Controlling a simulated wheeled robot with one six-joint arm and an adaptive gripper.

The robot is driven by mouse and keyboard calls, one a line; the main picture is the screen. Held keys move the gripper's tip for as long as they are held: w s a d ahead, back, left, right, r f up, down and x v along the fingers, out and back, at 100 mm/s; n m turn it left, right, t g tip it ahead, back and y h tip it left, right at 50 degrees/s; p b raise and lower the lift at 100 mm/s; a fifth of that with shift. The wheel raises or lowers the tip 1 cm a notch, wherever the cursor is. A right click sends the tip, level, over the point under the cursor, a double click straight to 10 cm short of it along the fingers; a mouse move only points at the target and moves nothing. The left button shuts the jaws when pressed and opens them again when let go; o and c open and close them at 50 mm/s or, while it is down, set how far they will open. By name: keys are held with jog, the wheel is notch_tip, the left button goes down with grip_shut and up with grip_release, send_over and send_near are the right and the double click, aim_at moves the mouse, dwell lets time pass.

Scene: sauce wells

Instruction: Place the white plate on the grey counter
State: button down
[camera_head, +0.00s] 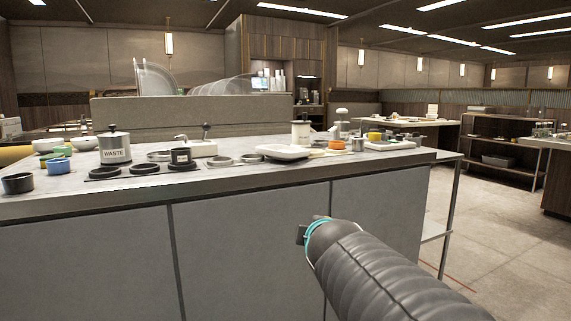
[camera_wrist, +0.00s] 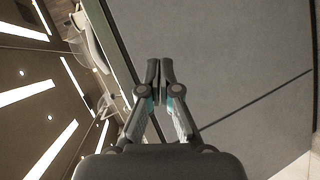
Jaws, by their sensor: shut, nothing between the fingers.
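The grey counter (camera_head: 225,175) runs across the head view, its top crowded toward the back. A low white dish (camera_head: 283,152) lies flat on it right of centre. Large pale plates (camera_head: 155,79) stand upright behind a raised panel, with more in a row (camera_head: 220,87) beside them. I cannot tell which of these is the white plate. My gripper (camera_wrist: 160,68) is shut and empty in the wrist view, pointing toward the counter's grey front. In the head view my arm reaches in from the lower right, below the counter top, and hides most of the gripper.
A pot marked WASTE (camera_head: 115,148), black rings (camera_head: 145,168), small bowls (camera_head: 57,165) and a black cup (camera_head: 18,183) crowd the left side. A yellow-topped container (camera_head: 375,136) stands at the right. A bare strip runs along the front edge. Floor (camera_head: 500,225) is open at right.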

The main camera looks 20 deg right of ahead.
jog(key=w+d+r+n+t, duration=0.3)
jog(key=w+d+r+n, duration=0.25)
jog(key=r+n, duration=0.2)
jog(key=n+t+y+b, duration=0.15)
jog(key=n+y, duration=0.45)
jog(key=n, duration=1.2)
send_near(291, 158)
jog(key=shift+t, duration=0.35)
jog(key=w, duration=0.2)
jog(key=w+p, duration=0.1)
jog(key=w, duration=0.4)
jog(key=shift+f, duration=0.4)
jog(key=shift+w, duration=0.15)
jog(key=shift+w+p, duration=0.3)
jog(key=shift+w, duration=1.45)
jog(key=shift+s, duration=0.15)
